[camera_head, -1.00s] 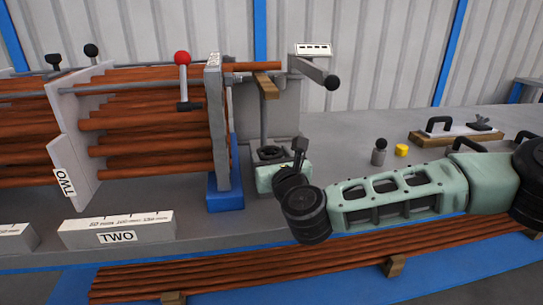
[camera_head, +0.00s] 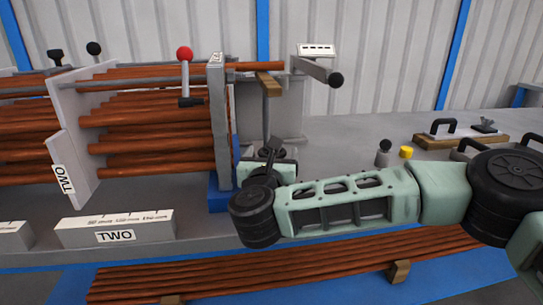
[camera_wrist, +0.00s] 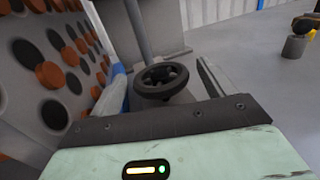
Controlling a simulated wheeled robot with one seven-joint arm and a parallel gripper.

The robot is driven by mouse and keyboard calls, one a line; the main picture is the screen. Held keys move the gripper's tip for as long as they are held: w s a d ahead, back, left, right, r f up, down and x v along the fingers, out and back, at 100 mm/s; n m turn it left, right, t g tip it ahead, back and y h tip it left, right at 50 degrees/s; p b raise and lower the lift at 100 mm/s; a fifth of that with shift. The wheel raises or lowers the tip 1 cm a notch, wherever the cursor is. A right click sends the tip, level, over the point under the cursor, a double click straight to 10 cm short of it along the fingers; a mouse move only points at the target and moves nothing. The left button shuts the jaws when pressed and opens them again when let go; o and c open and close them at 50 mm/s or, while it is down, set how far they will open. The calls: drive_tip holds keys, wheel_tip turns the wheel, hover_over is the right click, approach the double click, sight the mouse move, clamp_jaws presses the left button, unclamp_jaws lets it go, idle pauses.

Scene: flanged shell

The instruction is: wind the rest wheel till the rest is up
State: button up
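The rest is a small wooden block (camera_head: 268,84) on a thin upright post (camera_head: 265,118), under the free end of a copper-coloured tube (camera_head: 262,66). I cannot tell whether block and tube touch. The rest wheel is a dark spoked handwheel (camera_wrist: 162,78) at the foot of the post, lying flat on a grey base in the wrist view. In the head view my gripper and wrist mostly hide it. My gripper (camera_wrist: 165,72) is open, its two grey fingers apart on either side of the wheel in the wrist view. I see no contact with the wheel.
A perforated plate with tube ends (camera_wrist: 60,65) stands close at left. A red-knobbed lever (camera_head: 185,55) and a black-ended arm (camera_head: 318,70) stand above. A grey knobbed post (camera_head: 383,153) and yellow cylinder (camera_head: 406,152) stand right on the bench. Tubes (camera_head: 270,268) lie in front.

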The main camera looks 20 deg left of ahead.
drive_tip(key=shift+s, duration=0.1)
drive_tip(key=b+v, duration=0.1)
drive_tip(key=v, duration=1.6)
drive_tip(key=shift+s+r, duration=0.1)
